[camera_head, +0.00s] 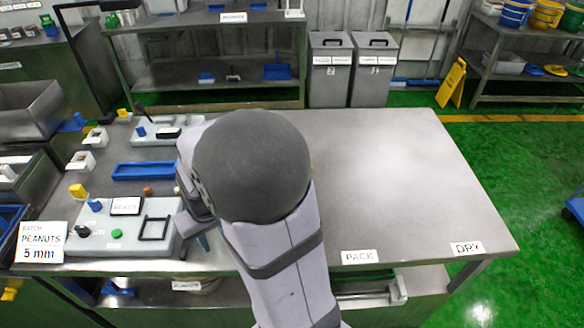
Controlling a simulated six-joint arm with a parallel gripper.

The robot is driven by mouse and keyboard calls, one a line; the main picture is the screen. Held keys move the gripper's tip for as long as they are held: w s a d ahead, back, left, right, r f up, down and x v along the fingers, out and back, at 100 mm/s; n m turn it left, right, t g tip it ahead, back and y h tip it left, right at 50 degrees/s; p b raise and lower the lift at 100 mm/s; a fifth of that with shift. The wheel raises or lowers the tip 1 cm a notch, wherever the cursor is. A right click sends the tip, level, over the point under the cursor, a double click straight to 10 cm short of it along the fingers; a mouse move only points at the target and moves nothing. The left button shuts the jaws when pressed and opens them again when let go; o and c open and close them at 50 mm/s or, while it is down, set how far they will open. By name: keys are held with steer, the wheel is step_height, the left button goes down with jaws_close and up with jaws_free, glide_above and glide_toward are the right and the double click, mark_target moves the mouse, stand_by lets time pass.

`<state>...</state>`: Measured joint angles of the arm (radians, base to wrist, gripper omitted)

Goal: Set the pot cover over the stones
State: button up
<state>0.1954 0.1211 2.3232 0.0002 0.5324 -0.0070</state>
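I cannot make out a pot, its cover or any stones for certain. My arm's large grey joint covers the middle of the bench and may hide them. My gripper (192,218) is partly seen at the left of the arm, low by the right end of the front grey control box (120,240). Its fingertips are too hidden to tell whether they are open or hold anything. A small teal piece (203,243) shows just below it. A small brown knob-like piece (148,191) and a pale one (177,190) are just behind the box.
The box carries a black square frame (155,228), a green button (116,233) and other knobs. A blue tray (143,170) and a second box (150,130) lie behind. A "PEANUTS 5 mm" sign (42,242) stands left. The bench's right half (400,180) is clear.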

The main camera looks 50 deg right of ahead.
steer(key=d+r+m, duration=0.1)
steer(key=d+m, duration=0.1)
steer(key=d, duration=0.7)
steer(key=d+r+m+g, duration=0.1)
steer(key=d+r+m, duration=0.1)
steer(key=d, duration=0.7)
steer(key=s+d+r+m+g, duration=0.1)
steer(key=d+m, duration=0.1)
steer(key=d, duration=0.6)
steer(key=shift+d+r+m, duration=0.3)
steer(key=shift+d+m, duration=0.1)
steer(key=shift+f+p, duration=1.35)
steer(key=shift+f, duration=2.3)
steer(key=shift+a, duration=0.1)
jaws_close()
